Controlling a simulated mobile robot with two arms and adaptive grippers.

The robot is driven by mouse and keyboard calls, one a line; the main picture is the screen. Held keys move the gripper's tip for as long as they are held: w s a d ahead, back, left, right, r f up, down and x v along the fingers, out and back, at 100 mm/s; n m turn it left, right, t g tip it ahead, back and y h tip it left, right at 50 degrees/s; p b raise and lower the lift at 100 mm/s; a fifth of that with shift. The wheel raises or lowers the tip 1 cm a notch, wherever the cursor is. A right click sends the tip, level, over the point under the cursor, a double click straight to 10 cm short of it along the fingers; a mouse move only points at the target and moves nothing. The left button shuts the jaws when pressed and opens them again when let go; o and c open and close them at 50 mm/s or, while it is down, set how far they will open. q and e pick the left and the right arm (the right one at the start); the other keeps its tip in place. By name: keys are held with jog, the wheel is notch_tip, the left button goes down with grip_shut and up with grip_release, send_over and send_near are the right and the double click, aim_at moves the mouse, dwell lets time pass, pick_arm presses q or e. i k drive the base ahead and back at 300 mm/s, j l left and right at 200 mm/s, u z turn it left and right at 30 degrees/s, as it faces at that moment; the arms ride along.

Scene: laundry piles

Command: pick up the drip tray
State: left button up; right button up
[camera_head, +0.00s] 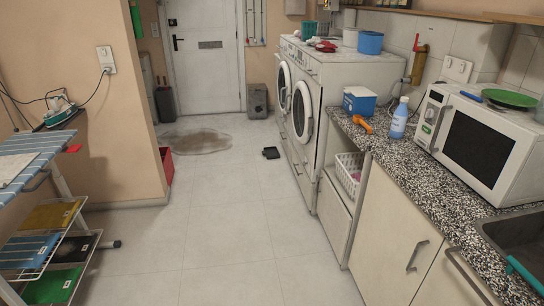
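A small, dark, shallow object that looks like the drip tray (270,153) lies flat on the tiled floor. It is left of the front of the white washing machines (308,146), a short way from them. It is small in the picture, so its inside is hard to make out. Neither of my grippers shows in the head view.
A brownish puddle (194,143) spreads on the floor left of the tray. A wall corner (138,100) and a red bin (166,167) stand at left. An ironing board (28,150) is nearer. The speckled counter (390,155) runs along the right. The middle floor is clear.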

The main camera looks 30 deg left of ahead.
aim_at(272, 152)
jog(key=i+j+u, duration=0.3)
jog(key=i+j, duration=0.2)
jog(key=i+j+u, duration=0.3)
jog(key=i, duration=0.35)
jog(key=i+j+u, duration=0.35)
jog(key=i, duration=0.3)
jog(key=i+u, duration=0.3)
jog(key=i, duration=2.4)
